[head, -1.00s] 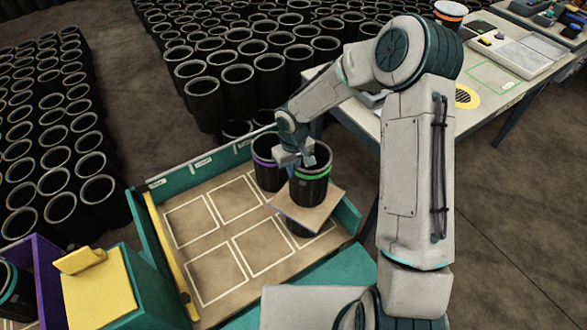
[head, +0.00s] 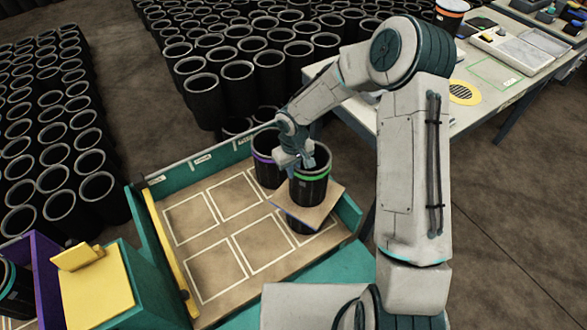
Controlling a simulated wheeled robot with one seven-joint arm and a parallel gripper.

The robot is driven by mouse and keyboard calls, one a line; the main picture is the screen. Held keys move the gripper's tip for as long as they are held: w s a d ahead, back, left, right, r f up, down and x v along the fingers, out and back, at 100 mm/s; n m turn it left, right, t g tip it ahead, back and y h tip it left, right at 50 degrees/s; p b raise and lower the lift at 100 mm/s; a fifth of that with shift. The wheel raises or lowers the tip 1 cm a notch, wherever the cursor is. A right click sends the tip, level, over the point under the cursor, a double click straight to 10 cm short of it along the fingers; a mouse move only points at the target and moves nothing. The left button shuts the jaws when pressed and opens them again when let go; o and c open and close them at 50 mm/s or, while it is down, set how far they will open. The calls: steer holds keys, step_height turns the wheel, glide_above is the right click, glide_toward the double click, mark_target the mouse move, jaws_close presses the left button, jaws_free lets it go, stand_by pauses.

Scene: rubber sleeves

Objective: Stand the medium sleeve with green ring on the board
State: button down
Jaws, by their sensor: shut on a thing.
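The medium sleeve with green ring (head: 309,190) is a black tube, upright, with a bright green band below its rim. My gripper (head: 305,162) is at its far-left rim and shut on it; the fingertips are partly hidden. The sleeve is over the middle of the board (head: 328,197), a flat brown square. Its foot appears to meet the board, but I cannot tell whether it bears weight there. The board lies across the top of another black sleeve (head: 297,224), which stands in the tray's right front square.
A black sleeve with purple ring (head: 265,172) stands close behind to the left. The teal-edged tray (head: 349,213) has several empty outlined squares at left. A yellow-topped box (head: 97,297) is at front left, a worktable (head: 345,103) at right. Many black sleeves stand behind.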

steer(key=c, duration=1.6)
jaws_free()
steer(key=shift+o, duration=0.2)
steer(key=shift+r, duration=0.1)
steer(key=shift+r+p, duration=0.65)
steer(key=shift+r, duration=0.3)
step_height(320, 180, up, 11)
steer(key=b, duration=0.2)
steer(key=s+d+r+m+t+h, duration=0.2)
steer(key=s+d+r+m, duration=0.1)
steer(key=s+d+r, duration=0.85)
steer(key=s+d+r+m+y, duration=0.1)
steer(key=s+d+r+m, duration=0.1)
steer(key=s, duration=0.3)
steer(key=s+d+r+m+t+y, duration=0.1)
steer(key=s+d, duration=0.1)
steer(key=s, duration=0.4)
steer(key=shift+s+d+r+m+t, duration=0.2)
steer(key=shift+d+r+m+t, duration=0.1)
steer(key=shift+d+r+m, duration=0.1)
